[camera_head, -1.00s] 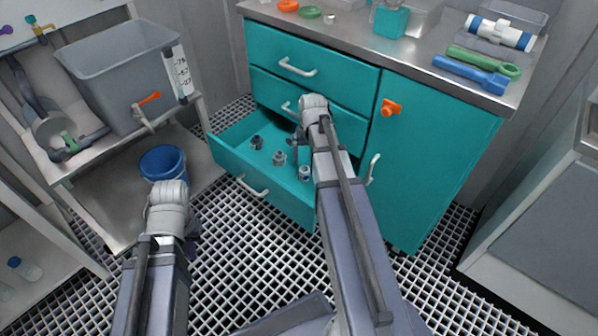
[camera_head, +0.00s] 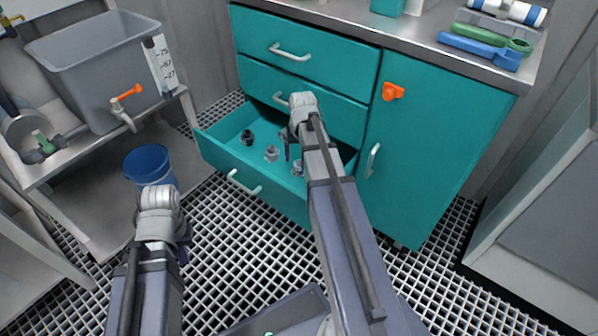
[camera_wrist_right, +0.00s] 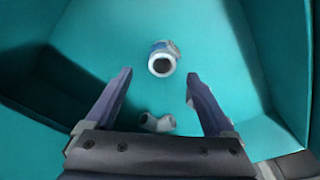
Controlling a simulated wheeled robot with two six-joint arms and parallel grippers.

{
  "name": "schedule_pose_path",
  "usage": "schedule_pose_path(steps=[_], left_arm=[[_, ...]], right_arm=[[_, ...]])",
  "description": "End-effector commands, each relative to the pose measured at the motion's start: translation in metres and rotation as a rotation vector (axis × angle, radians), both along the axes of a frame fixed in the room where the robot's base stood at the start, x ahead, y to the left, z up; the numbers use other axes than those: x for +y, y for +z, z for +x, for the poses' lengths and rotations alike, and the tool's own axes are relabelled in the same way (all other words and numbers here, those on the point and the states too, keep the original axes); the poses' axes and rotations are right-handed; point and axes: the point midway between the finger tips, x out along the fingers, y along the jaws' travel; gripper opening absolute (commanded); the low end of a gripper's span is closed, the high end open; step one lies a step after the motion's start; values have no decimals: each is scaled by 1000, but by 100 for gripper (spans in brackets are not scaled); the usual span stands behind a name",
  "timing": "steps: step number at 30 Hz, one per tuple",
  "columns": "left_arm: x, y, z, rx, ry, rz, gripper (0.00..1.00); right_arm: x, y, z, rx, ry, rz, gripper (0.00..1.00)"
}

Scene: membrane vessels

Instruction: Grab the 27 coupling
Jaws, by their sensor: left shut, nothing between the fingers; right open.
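Several small couplings lie in the open bottom drawer (camera_head: 222,153): a dark one (camera_head: 247,137), a grey one (camera_head: 271,154), and one partly behind my right arm (camera_head: 297,168). No number is readable on them. In the right wrist view, a pale round coupling with a blue band (camera_wrist_right: 162,60) lies on the drawer floor, just beyond and between the fingertips. A second pale angled fitting (camera_wrist_right: 157,122) lies nearer the gripper base. My right gripper (camera_wrist_right: 158,74) is open and empty above them. My left gripper (camera_head: 183,254), mostly hidden by its wrist, is shut and empty over the grated floor.
The teal cabinet (camera_head: 425,150) has closed upper drawers and a door beside the open drawer. A blue bucket (camera_head: 148,165) stands left of the drawer, below a grey tank (camera_head: 95,70). A grey tray (camera_head: 265,312) shows at the bottom. The grated floor between is clear.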

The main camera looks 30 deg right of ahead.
Motion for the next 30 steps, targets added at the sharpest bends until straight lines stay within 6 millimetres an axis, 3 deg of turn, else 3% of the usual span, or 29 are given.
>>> schedule_pose_path(steps=[7,18,27,30], left_arm=[[0,-9,0,0,2,0,0],[0,-51,0,-2,10,0,0],[0,-51,0,-2,10,0,0],[0,-51,0,-2,10,0,0]], right_arm=[[1,-9,1,0,0,0,88],[2,-51,5,0,0,0,88],[1,-51,5,0,0,0,88],[1,-51,5,0,0,0,77]])
